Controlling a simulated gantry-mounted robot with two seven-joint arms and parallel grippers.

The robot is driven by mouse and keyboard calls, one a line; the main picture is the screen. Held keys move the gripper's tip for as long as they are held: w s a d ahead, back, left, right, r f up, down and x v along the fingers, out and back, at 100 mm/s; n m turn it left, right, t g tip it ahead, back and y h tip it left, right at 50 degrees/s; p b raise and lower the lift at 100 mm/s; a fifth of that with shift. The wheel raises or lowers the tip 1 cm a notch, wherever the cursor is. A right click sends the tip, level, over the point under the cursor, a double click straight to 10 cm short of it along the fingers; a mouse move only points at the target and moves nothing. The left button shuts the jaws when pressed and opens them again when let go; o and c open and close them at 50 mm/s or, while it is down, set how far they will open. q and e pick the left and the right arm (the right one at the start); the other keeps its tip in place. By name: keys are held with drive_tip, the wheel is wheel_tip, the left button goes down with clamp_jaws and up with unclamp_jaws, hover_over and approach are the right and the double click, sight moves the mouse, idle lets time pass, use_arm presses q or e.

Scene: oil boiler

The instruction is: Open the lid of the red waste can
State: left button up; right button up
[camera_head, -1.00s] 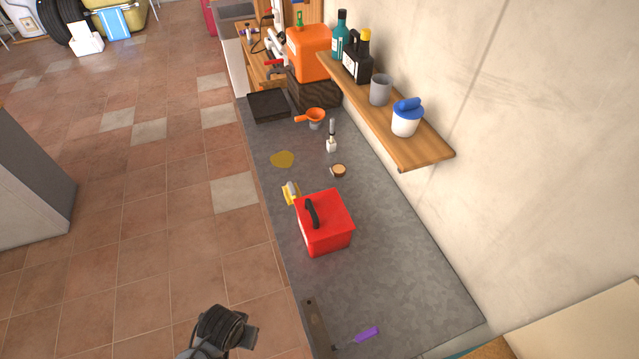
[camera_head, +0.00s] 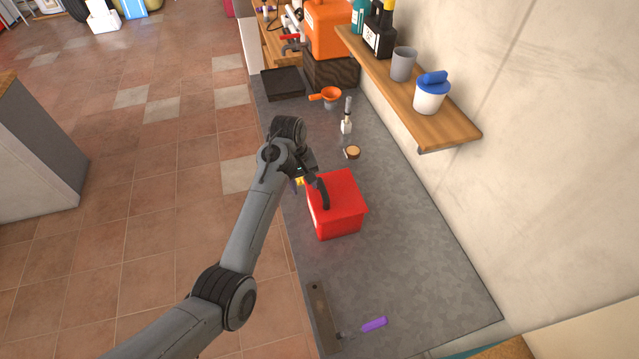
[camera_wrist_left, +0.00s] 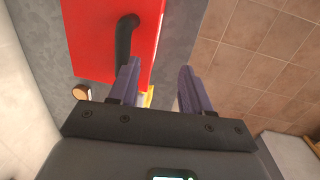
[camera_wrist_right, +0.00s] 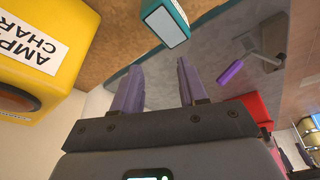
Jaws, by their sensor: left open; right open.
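The red waste can (camera_head: 345,215) stands on the grey counter with its lid closed, a black handle (camera_head: 325,194) on the lid's left side. The can (camera_wrist_left: 85,45) and the handle (camera_wrist_left: 126,42) also show in the left wrist view. My left gripper (camera_wrist_left: 159,70) is open and empty beside the can, the handle just beyond its left finger. In the head view my left gripper (camera_head: 304,176) is at the can's upper left, partly hidden by its own wrist. My right gripper (camera_wrist_right: 157,67) is open and empty, away from the can, whose red side (camera_wrist_right: 258,108) shows partly.
A purple-handled tool (camera_head: 374,325) and a flat metal piece (camera_head: 321,310) lie on the near counter. A wooden shelf (camera_head: 440,130) juts from the wall, holding a blue-lidded cup (camera_head: 430,95). A yellow charger (camera_wrist_right: 45,45) stands close left of my right gripper. Counter right of the can is clear.

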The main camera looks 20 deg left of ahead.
sight(320, 182)
use_arm(q)
drive_tip(key=w+d+r+t, duration=0.1)
drive_tip(key=w+r, duration=0.3)
drive_tip(key=r, duration=0.2)
drive_tip(key=f, duration=0.3)
drive_tip(key=w+d+f, duration=0.1)
drive_tip(key=f, duration=0.2)
drive_tip(key=f+p, duration=0.1)
drive_tip(key=f, duration=0.2)
drive_tip(key=shift+w+d+f, duration=0.15)
drive_tip(key=shift+d+f, duration=0.2)
clamp_jaws()
